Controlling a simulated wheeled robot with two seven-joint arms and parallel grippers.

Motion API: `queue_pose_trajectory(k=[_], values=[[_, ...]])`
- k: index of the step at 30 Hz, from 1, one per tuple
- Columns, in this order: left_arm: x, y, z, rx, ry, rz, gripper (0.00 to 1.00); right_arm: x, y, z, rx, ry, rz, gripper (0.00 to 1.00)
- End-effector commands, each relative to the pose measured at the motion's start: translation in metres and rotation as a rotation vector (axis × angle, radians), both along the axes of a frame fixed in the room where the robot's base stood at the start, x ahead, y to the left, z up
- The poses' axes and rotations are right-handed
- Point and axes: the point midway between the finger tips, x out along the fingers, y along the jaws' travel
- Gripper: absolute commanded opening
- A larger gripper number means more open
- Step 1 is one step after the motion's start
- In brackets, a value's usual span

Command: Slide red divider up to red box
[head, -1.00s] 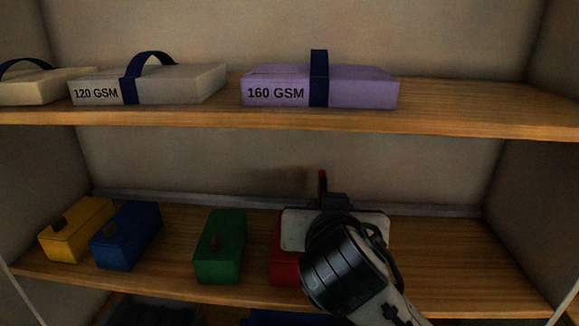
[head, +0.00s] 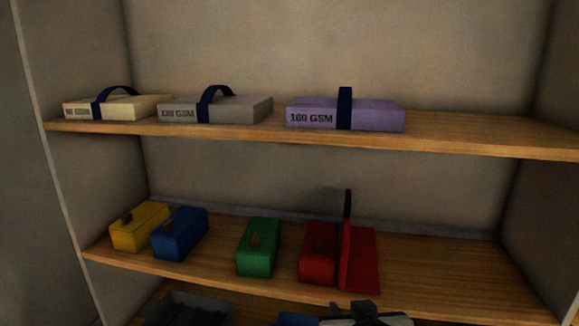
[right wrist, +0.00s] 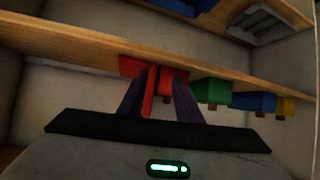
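The red box (head: 318,250) sits on the middle shelf, right of the green box. The red divider (head: 347,225) stands upright close beside the box's right side, its flat red foot (head: 364,268) reaching to the right. I cannot tell whether divider and box touch. My right gripper (head: 365,308) shows at the bottom edge of the head view, in front of and below the shelf. In the right wrist view, turned over, its two fingers (right wrist: 159,78) are apart, with the divider (right wrist: 150,92) and red box (right wrist: 174,82) seen beyond them. My left gripper is out of view.
Green (head: 258,247), blue (head: 180,234) and yellow (head: 139,226) boxes stand to the left on the same shelf (head: 440,275). The shelf right of the divider is clear. Paper packs, one purple (head: 375,115), lie on the upper shelf. A dark tray (head: 187,308) is below.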

Motion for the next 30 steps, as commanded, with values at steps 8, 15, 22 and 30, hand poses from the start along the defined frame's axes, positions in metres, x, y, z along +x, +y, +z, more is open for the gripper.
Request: queue_pose_trajectory(k=[8,15,22,30], values=[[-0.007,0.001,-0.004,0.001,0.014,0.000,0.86,-0.066,-0.003,-0.157,0.049,0.159,0.157,0.31],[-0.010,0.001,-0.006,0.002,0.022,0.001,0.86,-0.174,-0.033,-0.267,0.088,0.227,0.206,0.31],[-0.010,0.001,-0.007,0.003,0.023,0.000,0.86,-0.238,-0.058,-0.303,0.081,0.239,0.197,0.31],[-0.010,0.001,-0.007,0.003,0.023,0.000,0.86,-0.245,-0.061,-0.305,0.078,0.237,0.196,0.31]])
